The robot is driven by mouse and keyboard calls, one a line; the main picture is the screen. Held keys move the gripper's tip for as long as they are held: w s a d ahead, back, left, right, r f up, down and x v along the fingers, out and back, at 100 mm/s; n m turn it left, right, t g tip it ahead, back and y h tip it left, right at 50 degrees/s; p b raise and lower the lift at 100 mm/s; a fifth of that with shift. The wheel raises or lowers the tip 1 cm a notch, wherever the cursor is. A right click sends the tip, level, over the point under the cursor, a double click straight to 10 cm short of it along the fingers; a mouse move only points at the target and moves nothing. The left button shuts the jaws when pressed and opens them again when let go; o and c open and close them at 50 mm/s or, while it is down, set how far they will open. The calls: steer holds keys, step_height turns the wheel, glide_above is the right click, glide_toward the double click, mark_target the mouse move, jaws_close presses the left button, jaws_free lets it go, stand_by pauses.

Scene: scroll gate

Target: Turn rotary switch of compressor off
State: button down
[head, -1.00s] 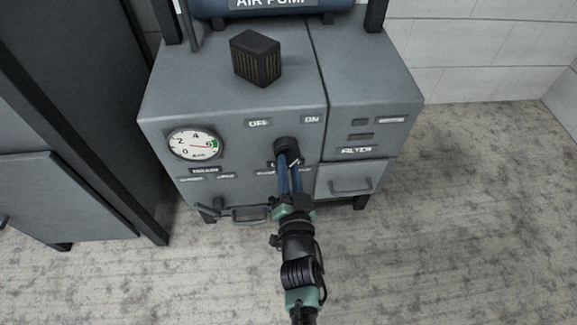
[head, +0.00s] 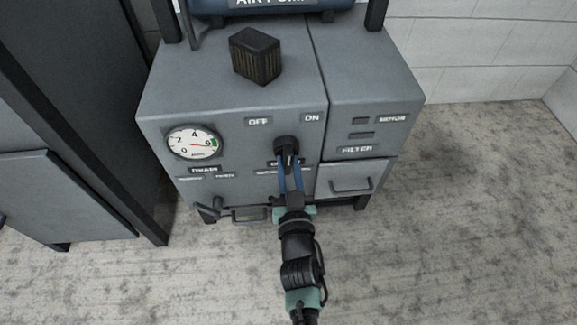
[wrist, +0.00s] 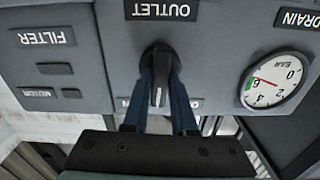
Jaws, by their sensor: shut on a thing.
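The compressor (head: 225,100) is a grey cabinet with a black rotary switch (head: 286,143) on its front, below the OFF label (head: 258,121) and the ON label (head: 312,118). My gripper (head: 288,163) reaches the switch from the front, with its two blue fingers shut on the knob. In the wrist view the switch (wrist: 158,88) sits between the fingertips, its white pointer line near the middle. That view is upside down, and the fingers hide part of the ON and OFF labels. The OUTLET label (wrist: 162,11) shows beside the switch there.
A round gauge (head: 194,143) is left of the switch. A drawer with a handle (head: 351,185) is at the lower right, and another handle (head: 249,214) is below the gauge. A dark ribbed block (head: 255,56) stands on top. A dark cabinet (head: 75,120) is at the left.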

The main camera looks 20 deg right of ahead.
steer(key=n, duration=0.3)
steer(key=shift+f+n+b, duration=0.1)
steer(key=shift+n+b, duration=0.25)
steer(key=shift+n, duration=0.05)
steer(key=shift+n+b, duration=0.35)
steer(key=shift+n, duration=1.55)
steer(key=shift+s, duration=0.1)
steer(key=c, duration=0.7)
jaws_free()
steer(key=p+v, duration=0.4)
steer(key=v, duration=0.9)
